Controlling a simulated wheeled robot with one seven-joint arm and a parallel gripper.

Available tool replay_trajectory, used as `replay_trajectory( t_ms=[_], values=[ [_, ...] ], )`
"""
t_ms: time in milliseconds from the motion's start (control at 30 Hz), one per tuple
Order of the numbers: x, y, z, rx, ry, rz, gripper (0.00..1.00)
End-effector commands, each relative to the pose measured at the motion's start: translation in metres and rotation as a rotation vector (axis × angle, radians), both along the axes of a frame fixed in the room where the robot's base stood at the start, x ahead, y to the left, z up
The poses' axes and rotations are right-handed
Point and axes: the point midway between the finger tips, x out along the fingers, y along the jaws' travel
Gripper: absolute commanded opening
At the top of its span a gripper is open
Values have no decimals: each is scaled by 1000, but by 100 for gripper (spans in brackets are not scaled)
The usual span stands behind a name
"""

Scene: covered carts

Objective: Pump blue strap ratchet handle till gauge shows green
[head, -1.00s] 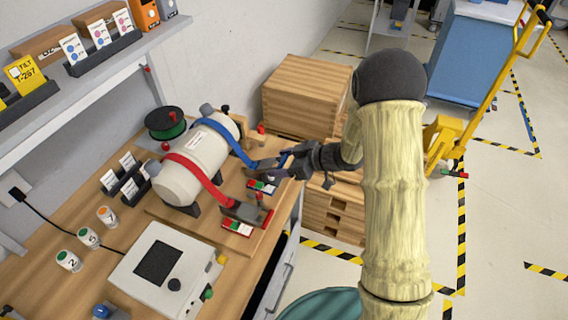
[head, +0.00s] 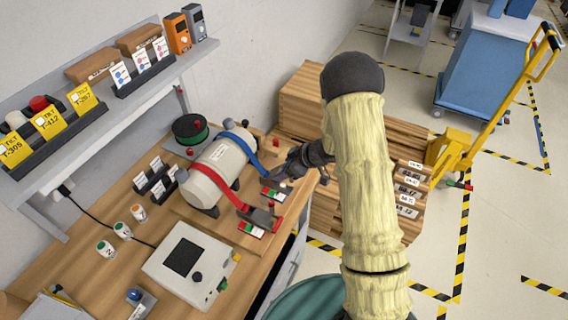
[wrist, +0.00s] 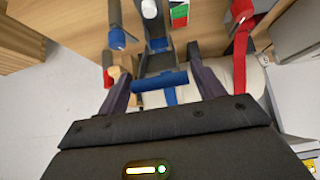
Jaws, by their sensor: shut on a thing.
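A cream cylinder (head: 222,160) lies on the wooden bench, with a blue strap (head: 238,140) and a red strap (head: 215,180) over it. The blue strap's ratchet (head: 276,178) sits at the bench's right edge. My gripper (head: 288,168) is at this ratchet and partly hides it. In the wrist view, the blue handle bar (wrist: 160,82) lies across between my two fingers, and my gripper (wrist: 160,75) is shut on it. A red, white and green gauge (head: 271,194) lies beside the blue ratchet; it also shows in the wrist view (wrist: 180,12). Its reading is too small to tell.
The red strap's ratchet (head: 262,215) and its gauge (head: 250,230) are close by, in front of the blue one. A white box with a dark screen (head: 190,262) stands at the bench front. Wooden crates (head: 305,95) stand behind my arm.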

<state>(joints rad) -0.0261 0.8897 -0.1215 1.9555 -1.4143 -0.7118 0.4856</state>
Motion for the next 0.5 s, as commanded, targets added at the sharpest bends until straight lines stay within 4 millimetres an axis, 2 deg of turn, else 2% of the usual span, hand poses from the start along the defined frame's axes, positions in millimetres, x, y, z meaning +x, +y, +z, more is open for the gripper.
replay_trajectory(
  t_ms=[100,500],
  values=[
    [5,10,9,12,-9,7,27],
    [12,22,17,14,-13,8,27]
  ],
)
